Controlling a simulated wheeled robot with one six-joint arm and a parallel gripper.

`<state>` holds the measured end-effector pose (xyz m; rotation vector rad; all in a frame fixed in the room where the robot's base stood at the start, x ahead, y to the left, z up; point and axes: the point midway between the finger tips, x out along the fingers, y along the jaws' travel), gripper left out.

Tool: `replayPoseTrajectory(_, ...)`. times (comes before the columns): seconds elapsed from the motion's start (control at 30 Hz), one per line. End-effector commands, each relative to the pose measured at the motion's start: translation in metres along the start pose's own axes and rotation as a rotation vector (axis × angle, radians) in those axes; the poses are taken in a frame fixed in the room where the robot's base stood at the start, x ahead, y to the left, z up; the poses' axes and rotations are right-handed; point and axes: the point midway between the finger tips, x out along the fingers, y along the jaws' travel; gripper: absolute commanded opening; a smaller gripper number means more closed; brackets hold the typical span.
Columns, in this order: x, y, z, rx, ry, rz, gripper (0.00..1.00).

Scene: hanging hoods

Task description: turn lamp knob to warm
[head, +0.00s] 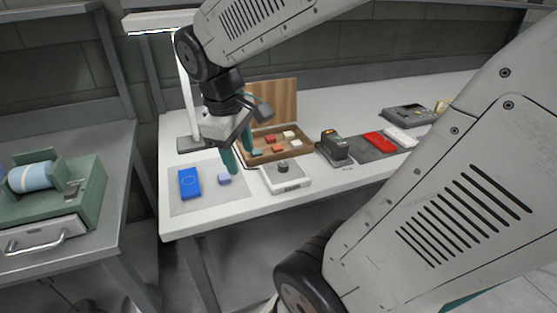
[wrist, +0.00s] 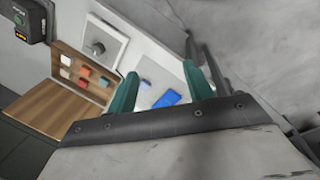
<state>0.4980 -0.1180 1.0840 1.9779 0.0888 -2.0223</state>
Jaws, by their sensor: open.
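A white box with a dark round knob (head: 283,168) sits near the front edge of the white table. The knob also shows in the wrist view (wrist: 97,47), at upper left, on a pale square plate. The pointer setting is too small to read. A white desk lamp (head: 186,95) stands at the table's back left, its flat head (head: 160,20) at the top of the picture. A dark cable runs by the box; its far end is unclear. My gripper (head: 238,152), with teal fingers, is open and empty above the table, left of the knob and apart from it.
A grey mat (head: 205,203) holds a blue block (head: 190,183) and a small lilac block (head: 224,179). A wooden tray (head: 303,143) with several coloured blocks lies behind the knob box. A dark device (head: 335,147) and a red item (head: 379,141) are at right.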

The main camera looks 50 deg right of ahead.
Motion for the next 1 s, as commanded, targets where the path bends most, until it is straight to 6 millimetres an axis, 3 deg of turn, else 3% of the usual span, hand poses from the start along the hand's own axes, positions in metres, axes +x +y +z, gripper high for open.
replayPoseTrajectory(0.03, 0.013, 0.023, -0.008, -0.051, -0.043, 0.012, 0.52)
replayPoseTrajectory(0.2, 0.058, 0.095, -0.023, -0.268, -0.155, 0.037, 0.52)
replayPoseTrajectory(0.4, 0.108, 0.154, -0.024, -0.471, -0.244, 0.02, 0.52)
replayPoseTrajectory(0.6, 0.132, 0.177, -0.02, -0.561, -0.276, 0.006, 0.52)
replayPoseTrajectory(1.0, 0.187, 0.183, -0.006, -0.568, -0.278, 0.003, 0.52)
